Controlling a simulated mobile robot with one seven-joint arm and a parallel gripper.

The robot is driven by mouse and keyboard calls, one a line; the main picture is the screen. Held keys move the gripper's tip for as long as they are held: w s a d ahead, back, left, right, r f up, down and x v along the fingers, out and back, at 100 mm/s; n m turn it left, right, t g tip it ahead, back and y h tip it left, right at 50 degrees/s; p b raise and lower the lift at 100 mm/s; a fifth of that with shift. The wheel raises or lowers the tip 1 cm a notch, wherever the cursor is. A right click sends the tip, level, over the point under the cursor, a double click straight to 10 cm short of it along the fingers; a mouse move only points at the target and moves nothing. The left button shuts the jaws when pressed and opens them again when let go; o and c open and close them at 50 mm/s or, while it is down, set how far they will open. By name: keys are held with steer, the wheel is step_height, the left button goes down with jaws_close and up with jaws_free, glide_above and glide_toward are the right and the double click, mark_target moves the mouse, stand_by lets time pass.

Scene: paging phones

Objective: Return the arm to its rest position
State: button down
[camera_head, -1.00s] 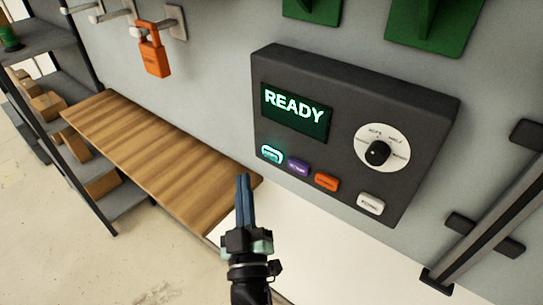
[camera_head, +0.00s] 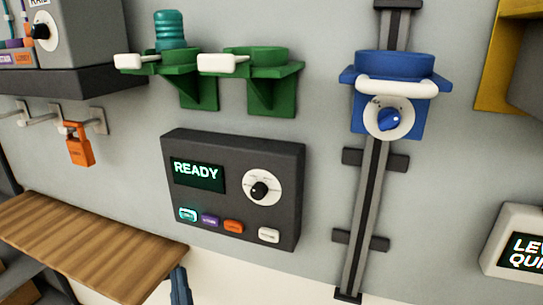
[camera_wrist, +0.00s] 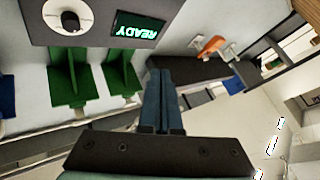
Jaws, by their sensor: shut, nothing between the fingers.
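My gripper shows at the bottom edge of the head view (camera_head: 180,284), with only its blue-grey fingers in sight by the right end of the wooden shelf. In the wrist view my gripper (camera_wrist: 163,82) has its two fingers together and nothing between them. The dark wall panel (camera_head: 232,217) has a lit screen reading READY, a dial and a row of coloured buttons, the leftmost lit cyan. My fingers are below the panel in the head view and look apart from it. The rest of my arm is out of the head view.
The wooden shelf (camera_head: 80,245) juts out at lower left. Hooks hold an orange padlock (camera_head: 78,148). Green brackets (camera_head: 273,80), one holding a teal ribbed part (camera_head: 171,30), are above the panel. A blue holder (camera_head: 392,68) sits on a vertical rail (camera_head: 367,200). A white display (camera_head: 518,245) is at right.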

steer(key=w+d+r+m+t+h, duration=0.2)
steer(key=w+d+r+m+h, duration=0.15)
steer(key=r, duration=0.65)
steer(key=s+d+r+m+t+h, duration=0.1)
steer(key=s+d+r+m, duration=0.1)
steer(key=r, duration=0.8)
steer(key=s+d+r+m+t+h, duration=0.1)
steer(key=s+d+r, duration=0.4)
steer(key=r, duration=0.5)
steer(key=s+d+r+m+t+h, duration=0.2)
steer(key=s+r, duration=0.3)
steer(key=r, duration=0.5)
steer(key=shift+s+d+m+t, duration=0.3)
steer(key=shift+d+m+t, duration=0.1)
steer(key=shift+d, duration=0.45)
steer(key=shift+f, duration=0.1)
